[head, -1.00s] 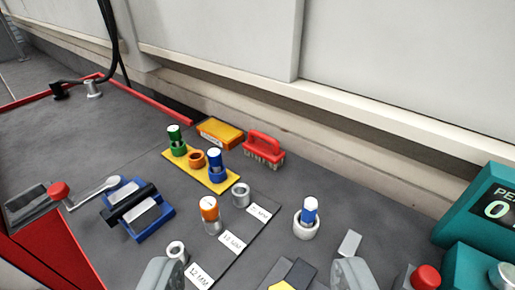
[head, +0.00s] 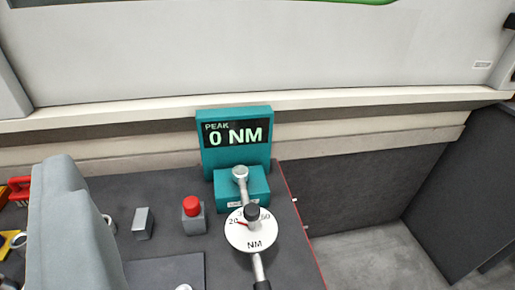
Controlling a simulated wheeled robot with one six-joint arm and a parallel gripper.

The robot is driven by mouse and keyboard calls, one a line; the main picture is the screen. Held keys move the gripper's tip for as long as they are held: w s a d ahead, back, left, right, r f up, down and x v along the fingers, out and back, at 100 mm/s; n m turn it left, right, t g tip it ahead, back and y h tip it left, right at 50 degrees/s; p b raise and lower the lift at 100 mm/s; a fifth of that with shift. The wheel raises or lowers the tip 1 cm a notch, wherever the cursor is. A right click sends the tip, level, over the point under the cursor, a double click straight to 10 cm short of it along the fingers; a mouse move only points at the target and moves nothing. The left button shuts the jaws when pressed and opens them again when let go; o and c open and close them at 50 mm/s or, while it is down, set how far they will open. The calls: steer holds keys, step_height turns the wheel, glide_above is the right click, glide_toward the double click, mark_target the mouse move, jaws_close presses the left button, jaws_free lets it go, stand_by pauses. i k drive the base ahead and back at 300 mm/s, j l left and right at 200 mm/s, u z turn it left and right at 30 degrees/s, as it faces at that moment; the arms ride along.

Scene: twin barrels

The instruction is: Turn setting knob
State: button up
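A red pointer (head: 241,223) is near the 20 mark. The dial sits on a silver wrench (head: 258,267) that runs from the teal tester (head: 258,187) toward the bottom edge, where its dark handle is cut off. The tester's display (head: 236,135) reads PEAK 0 NM. My gripper (head: 75,220) shows as a large grey shape at the left, apart from the knob. Its opening cannot be made out.
A grey box with a red button (head: 191,205) stands left of the dial. A small grey block (head: 142,223) is further left. A dark flat plate (head: 165,272) lies below them. The bench ends at a red edge right of the dial, and a wall runs behind.

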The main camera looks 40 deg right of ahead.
mark_target(252, 211)
steer(key=z, duration=0.75)
